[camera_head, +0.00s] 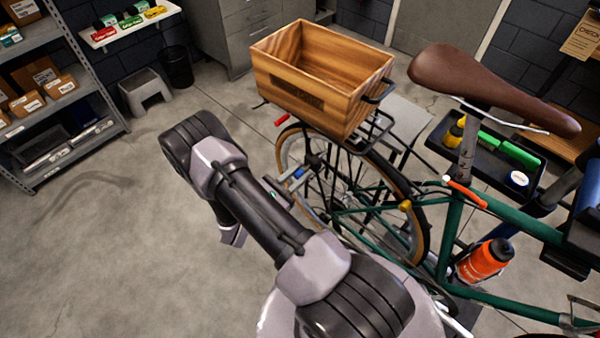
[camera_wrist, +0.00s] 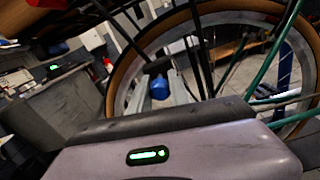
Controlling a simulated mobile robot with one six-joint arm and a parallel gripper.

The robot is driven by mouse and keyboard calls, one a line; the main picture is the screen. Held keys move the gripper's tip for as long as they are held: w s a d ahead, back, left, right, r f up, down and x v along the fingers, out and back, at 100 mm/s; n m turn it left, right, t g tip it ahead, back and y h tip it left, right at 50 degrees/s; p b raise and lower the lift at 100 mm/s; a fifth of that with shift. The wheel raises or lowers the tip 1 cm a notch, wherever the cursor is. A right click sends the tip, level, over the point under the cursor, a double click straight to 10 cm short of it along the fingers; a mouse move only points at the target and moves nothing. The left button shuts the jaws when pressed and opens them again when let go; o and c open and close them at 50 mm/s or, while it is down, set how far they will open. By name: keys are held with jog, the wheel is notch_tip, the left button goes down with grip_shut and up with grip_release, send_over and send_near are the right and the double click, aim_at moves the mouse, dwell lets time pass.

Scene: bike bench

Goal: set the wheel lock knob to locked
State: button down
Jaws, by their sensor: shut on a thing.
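The wheel lock knob (camera_head: 299,173) is a small blue piece at the hub side of the bike's rear wheel (camera_head: 417,240). In the wrist view the blue knob (camera_wrist: 160,88) sits between my two grey fingers, in front of the wheel rim (camera_wrist: 232,23). My gripper (camera_head: 294,178) reaches in from the left of the wheel and is shut on the knob. It also shows in the wrist view (camera_wrist: 161,92). The fingers partly cover the knob, and I cannot tell which setting it points to.
A wooden crate (camera_head: 310,97) sits on the rack above the wheel. The green frame (camera_head: 445,240), brown saddle (camera_head: 470,80) and orange bottle (camera_head: 486,261) are to the right. A small red piece (camera_head: 281,121) sticks out below the crate. The floor at left is clear.

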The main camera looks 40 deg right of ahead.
jog(key=c, duration=1.6)
grip_release()
jog(key=shift+a, duration=0.15)
jog(key=o, duration=0.4)
jog(key=s+a+p, duration=0.1)
jog(key=a+p, duration=0.1)
jog(key=a, duration=1.5)
jog(key=shift+s+a, duration=0.15)
jog(key=shift+s, duration=0.05)
